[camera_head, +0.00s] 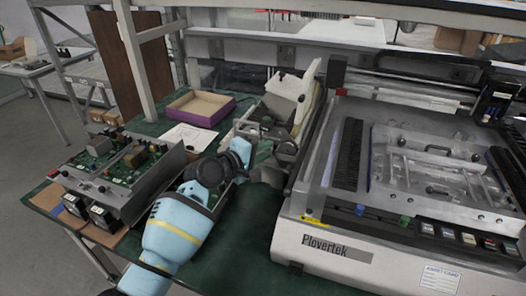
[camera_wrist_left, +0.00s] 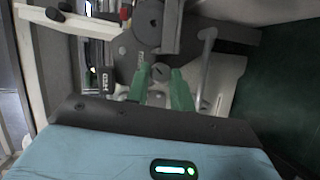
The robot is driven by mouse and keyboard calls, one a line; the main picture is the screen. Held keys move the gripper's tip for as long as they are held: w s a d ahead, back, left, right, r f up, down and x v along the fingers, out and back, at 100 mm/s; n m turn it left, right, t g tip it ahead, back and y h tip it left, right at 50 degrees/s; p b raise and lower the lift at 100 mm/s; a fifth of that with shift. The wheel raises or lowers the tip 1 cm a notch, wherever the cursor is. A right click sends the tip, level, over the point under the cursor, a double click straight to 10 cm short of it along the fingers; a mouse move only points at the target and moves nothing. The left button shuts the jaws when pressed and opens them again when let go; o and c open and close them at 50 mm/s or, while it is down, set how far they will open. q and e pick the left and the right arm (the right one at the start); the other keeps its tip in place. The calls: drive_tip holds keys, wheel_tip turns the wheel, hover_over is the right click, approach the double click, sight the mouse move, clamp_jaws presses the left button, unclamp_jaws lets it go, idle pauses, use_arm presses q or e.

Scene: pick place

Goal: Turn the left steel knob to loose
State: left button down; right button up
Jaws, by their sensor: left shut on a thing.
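My left gripper (camera_head: 263,152) reaches in from the lower left to the grey metal device (camera_head: 272,128) beside the large machine. In the left wrist view its green fingers (camera_wrist_left: 160,84) are shut on the left steel knob (camera_wrist_left: 160,71), a small grey round piece between the fingertips. In the head view the knob is hidden behind my wrist and fingers. Whether it stands tight or loose cannot be told. My right gripper is not in view.
A large Plovertek machine (camera_head: 335,246) fills the right side. Open circuit-board units (camera_head: 105,165) stand at the left. A purple-edged box (camera_head: 200,108) and a paper sheet (camera_head: 188,138) lie behind. The green tabletop (camera_head: 245,255) is clear in front.

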use_arm(q)
drive_tip(key=n, duration=0.1)
drive_tip(key=f+n+h+b, duration=0.1)
drive_tip(key=shift+n+t+b, duration=0.3)
drive_tip(key=shift+n+h+b, duration=0.4)
drive_tip(key=shift+n+h, duration=0.1)
drive_tip(key=shift+n, duration=0.2)
drive_tip(key=shift+r, duration=0.15)
drive_tip(key=shift+a+r, duration=0.1)
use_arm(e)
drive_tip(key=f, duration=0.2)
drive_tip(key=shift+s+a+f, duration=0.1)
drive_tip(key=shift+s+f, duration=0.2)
use_arm(q)
drive_tip(key=c, duration=1.2)
unclamp_jaws()
drive_tip(key=shift+c, duration=0.2)
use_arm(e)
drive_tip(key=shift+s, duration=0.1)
use_arm(q)
drive_tip(key=v, duration=0.7)
drive_tip(key=shift+s+a+p, duration=0.25)
drive_tip(key=shift+s+p, duration=0.1)
drive_tip(key=shift+p, duration=0.1)
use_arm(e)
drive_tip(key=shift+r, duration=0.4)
